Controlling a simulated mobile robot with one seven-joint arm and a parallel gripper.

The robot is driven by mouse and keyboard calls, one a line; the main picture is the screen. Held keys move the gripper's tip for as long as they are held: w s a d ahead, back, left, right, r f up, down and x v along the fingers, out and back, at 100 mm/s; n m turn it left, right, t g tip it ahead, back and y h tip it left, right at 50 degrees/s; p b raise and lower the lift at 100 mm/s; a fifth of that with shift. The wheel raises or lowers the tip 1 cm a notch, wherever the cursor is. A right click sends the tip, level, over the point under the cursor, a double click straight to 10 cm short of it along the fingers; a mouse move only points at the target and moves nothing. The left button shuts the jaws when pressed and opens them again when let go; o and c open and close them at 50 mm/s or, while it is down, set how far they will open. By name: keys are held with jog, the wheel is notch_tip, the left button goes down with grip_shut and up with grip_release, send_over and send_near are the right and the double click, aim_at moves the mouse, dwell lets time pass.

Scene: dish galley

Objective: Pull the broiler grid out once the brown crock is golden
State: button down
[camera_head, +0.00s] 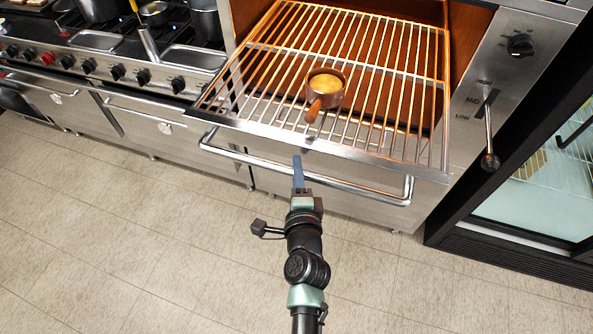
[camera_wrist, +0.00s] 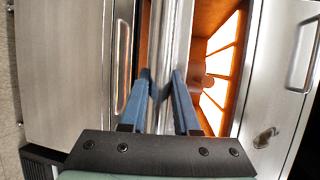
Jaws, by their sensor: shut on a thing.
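The broiler grid (camera_head: 389,95) is a steel wire rack standing out from the orange-lit broiler opening, with a long bar handle (camera_head: 345,190) across its front. The brown crock (camera_head: 313,92) sits on the grid near its middle, its short handle towards me. Its contents look yellow-golden. My gripper (camera_head: 298,160) is at the front handle bar, left of its middle. In the wrist view, the blue fingers (camera_wrist: 166,85) of my gripper are shut around the steel bar (camera_wrist: 174,45). Part of the crock shows beyond the bar, against the glow.
A lever with a black knob (camera_head: 490,161) is on the panel at the right, beside HIGH, MID and LOW marks. A range with pots (camera_head: 205,20) is at the left. A black-framed glass door (camera_head: 530,190) is at the right. The tiled floor (camera_head: 150,250) in front is clear.

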jog(key=c, duration=0.7)
grip_release()
jog(key=shift+w, duration=0.1)
jog(key=shift+o, duration=0.2)
jog(key=s+d+r+b, duration=0.1)
jog(key=s+r, duration=0.1)
jog(key=s, duration=1)
jog(key=shift+s+r+b, duration=0.2)
jog(key=shift+s+b, duration=0.2)
